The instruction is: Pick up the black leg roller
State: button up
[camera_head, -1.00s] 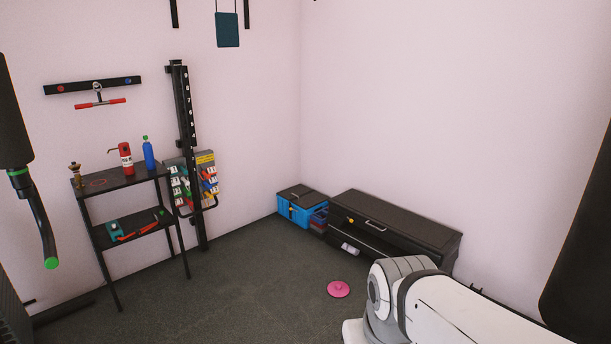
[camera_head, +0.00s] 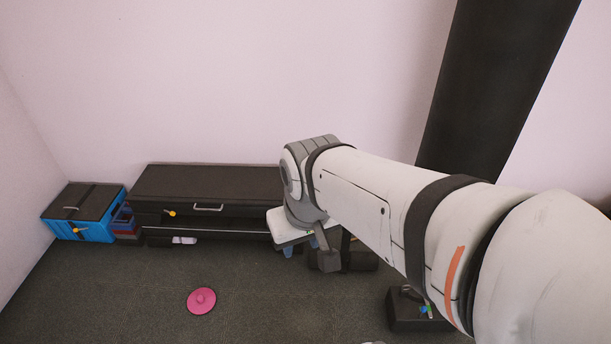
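I cannot pick out the black leg roller for certain. A dark object (camera_head: 358,260) lies low beside the bench, partly hidden behind the end of my arm, and its shape is unclear. A large, dark, tilted column-like shape (camera_head: 500,85) stands behind my arm at the upper right. My gripper (camera_head: 307,250) points down at the end of my white arm, in front of the right end of the bench. Its fingers are small and partly hidden, so I cannot tell whether it is open or shut.
A low black bench (camera_head: 210,184) with a drawer and shelf stands along the wall. A blue box (camera_head: 95,231) with a dark lid is at its left. A pink disc (camera_head: 201,301) lies on the floor. A black case (camera_head: 405,318) sits below my arm. Floor at front left is clear.

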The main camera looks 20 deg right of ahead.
aim_at(357, 260)
jog(key=z, duration=0.55)
jog(key=i, duration=1.5)
jog(key=z, duration=0.55)
jog(key=k, duration=0.7)
jog(key=z, duration=0.2)
jog(key=i, duration=0.8)
jog(key=u, duration=0.1)
